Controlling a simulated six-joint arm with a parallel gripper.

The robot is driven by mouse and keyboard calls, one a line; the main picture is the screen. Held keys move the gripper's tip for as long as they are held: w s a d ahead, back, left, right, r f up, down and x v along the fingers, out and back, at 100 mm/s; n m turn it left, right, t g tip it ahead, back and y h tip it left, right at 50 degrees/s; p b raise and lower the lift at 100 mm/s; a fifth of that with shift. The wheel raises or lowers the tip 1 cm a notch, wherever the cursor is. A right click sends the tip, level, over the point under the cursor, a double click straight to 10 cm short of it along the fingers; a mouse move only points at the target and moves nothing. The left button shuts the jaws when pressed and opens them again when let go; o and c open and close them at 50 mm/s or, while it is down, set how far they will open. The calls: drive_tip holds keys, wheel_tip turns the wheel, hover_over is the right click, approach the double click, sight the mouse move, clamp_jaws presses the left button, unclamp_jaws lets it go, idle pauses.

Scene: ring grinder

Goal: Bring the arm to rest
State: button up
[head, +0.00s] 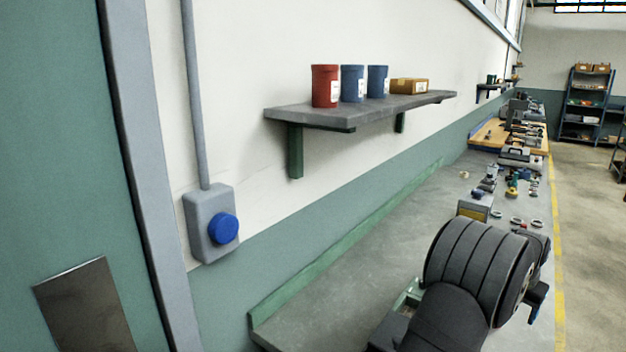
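A large dark ribbed body fills the lower right of the head view and looks like part of my arm. It stands in front of the grey workbench (345,290) and hides part of its top. I cannot make out my gripper's fingers. Small dark parts show at the right side of the ribbed body, but I cannot tell what they are.
A wall shelf (290,112) holds a red canister (325,86), two blue canisters (352,83) and a cardboard box (409,86). A grey wall box (203,245) has a blue knob (223,229). Tools and rings (517,221) lie farther along the bench.

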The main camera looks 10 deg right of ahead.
drive_tip(key=s+r, duration=0.4)
drive_tip(key=s, duration=0.3)
drive_tip(key=w+a+r+n, duration=0.1)
drive_tip(key=w+a, duration=0.1)
drive_tip(key=a, duration=0.8)
drive_tip(key=w+a+r, duration=0.1)
drive_tip(key=a+r, duration=0.1)
drive_tip(key=a, duration=0.7)
drive_tip(key=w+a+f, duration=0.1)
drive_tip(key=w+f, duration=0.1)
drive_tip(key=w, duration=0.1)
drive_tip(key=w+a+f, duration=0.1)
drive_tip(key=w+f, duration=0.1)
drive_tip(key=w, duration=0.2)
drive_tip(key=w+a+f, duration=0.2)
drive_tip(key=w+f, duration=0.1)
drive_tip(key=shift+w, duration=0.2)
drive_tip(key=shift+r, duration=0.1)
drive_tip(key=s+d+r, duration=0.4)
drive_tip(key=s+r, duration=0.2)
drive_tip(key=s, duration=0.4)
drive_tip(key=d, duration=0.8)
drive_tip(key=shift+s+d, duration=0.25)
